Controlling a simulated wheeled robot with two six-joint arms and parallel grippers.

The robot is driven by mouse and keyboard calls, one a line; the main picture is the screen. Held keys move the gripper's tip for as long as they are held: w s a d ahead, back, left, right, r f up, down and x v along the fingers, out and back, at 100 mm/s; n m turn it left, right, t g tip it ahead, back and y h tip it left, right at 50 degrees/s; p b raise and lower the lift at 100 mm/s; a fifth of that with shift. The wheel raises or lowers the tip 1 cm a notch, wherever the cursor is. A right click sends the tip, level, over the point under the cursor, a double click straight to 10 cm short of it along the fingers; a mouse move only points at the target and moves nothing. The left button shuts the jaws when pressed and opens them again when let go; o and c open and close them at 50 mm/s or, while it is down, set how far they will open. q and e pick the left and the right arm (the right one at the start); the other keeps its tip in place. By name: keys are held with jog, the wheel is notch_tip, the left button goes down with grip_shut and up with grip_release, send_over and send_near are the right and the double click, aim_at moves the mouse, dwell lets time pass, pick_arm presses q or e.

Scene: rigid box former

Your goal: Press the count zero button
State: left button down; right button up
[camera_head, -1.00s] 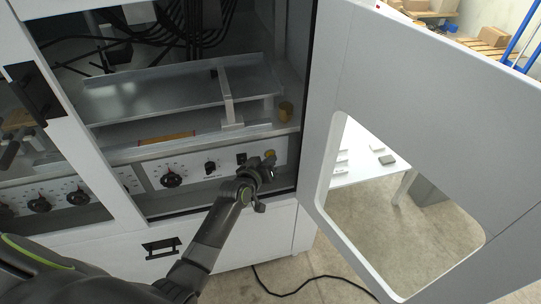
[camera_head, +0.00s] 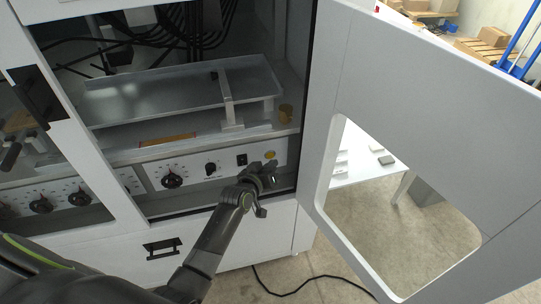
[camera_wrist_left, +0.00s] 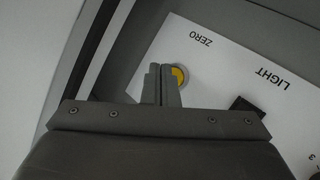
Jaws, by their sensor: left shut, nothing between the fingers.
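The count zero button is a round yellow button (camera_head: 270,155) at the right end of the white control panel (camera_head: 223,161). In the left wrist view the yellow button (camera_wrist_left: 179,76) sits beside the printed word ZERO, partly covered by my fingers. My left gripper (camera_head: 271,166) is shut and empty, just in front of and slightly below the button in the head view. In the left wrist view its closed fingertips (camera_wrist_left: 163,68) overlap the button's left side. I cannot tell whether they touch it. My right gripper is not in view.
A black switch (camera_head: 242,159) and black knobs (camera_head: 172,180) share the panel. The open white door (camera_head: 330,110) stands close to the right of my left gripper. A metal shelf (camera_head: 150,100) lies above the panel. A black cable (camera_head: 300,285) lies on the floor.

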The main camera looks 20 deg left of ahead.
pick_arm(q)
jog(key=s+d, duration=0.1)
jog(key=s, duration=0.1)
jog(key=s+d+p, duration=0.1)
jog(key=s, duration=0.1)
jog(key=shift+d, duration=0.4)
dwell(0.8)
